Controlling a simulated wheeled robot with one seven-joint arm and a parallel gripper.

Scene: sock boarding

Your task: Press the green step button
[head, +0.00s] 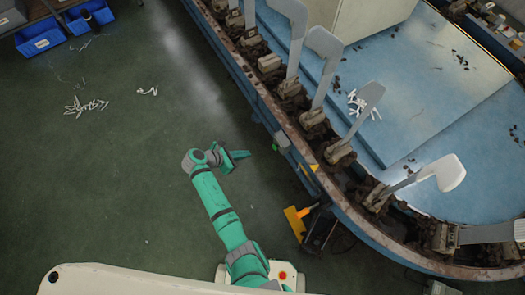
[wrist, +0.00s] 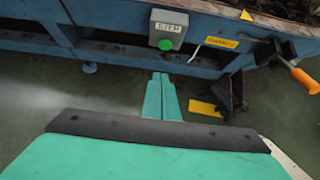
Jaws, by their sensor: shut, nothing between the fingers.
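The green step button (wrist: 165,45) sits low on a grey box (wrist: 168,22) labelled STEP, fixed to the side of the blue machine. In the head view the button (head: 275,148) is a tiny green spot at the machine's edge. My gripper (head: 248,154) is shut and empty, its fingers together and pointing at the machine. In the wrist view my fingertips (wrist: 161,76) appear just below the button in the picture, apart from it. The button's face is uncovered.
The blue machine (head: 425,75) carries a row of grey boards (head: 325,45) along its edge. A yellow pedal (head: 296,222) and an orange handle (wrist: 305,80) are at its side. Blue bins (head: 40,37) stand far left. Open green floor (head: 110,170) lies left of my arm.

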